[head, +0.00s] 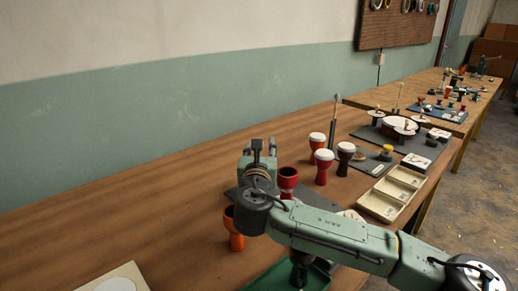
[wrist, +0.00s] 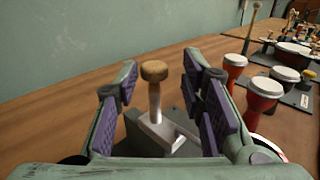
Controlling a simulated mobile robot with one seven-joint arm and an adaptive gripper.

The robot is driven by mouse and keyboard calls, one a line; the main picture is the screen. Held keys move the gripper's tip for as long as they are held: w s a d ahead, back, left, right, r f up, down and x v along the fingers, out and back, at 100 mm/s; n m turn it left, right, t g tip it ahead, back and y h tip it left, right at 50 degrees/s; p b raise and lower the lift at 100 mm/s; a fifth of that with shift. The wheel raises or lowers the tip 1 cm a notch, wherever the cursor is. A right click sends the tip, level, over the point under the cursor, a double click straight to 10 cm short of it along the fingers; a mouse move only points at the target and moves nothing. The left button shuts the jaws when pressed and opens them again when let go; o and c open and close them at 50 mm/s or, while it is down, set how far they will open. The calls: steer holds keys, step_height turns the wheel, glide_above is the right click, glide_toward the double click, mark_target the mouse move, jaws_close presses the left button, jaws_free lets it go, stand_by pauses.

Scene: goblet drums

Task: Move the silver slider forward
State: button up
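In the wrist view, a silver slider (wrist: 157,127) with a round wooden knob (wrist: 154,71) on its upright post sits on a dark grey base (wrist: 188,146). My gripper (wrist: 159,82) is open, with its purple-padded fingers on either side of the post and knob. Gaps show between the pads and the post. In the head view my gripper (head: 264,148) is over the table, and the slider is hidden behind it and my arm.
Close right of my gripper stand a red goblet drum (head: 288,181) and white-topped drums (head: 323,168); an orange cup-like drum (head: 235,228) is nearby in front. A cream compartment tray (head: 380,208) lies right, a green tray (head: 262,284) in front. The table left is mostly clear, bounded by the wall.

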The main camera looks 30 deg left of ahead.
steer(key=shift+a, duration=0.1)
steer(key=v, duration=0.7)
steer(key=shift+s, duration=0.2)
stand_by(0.5)
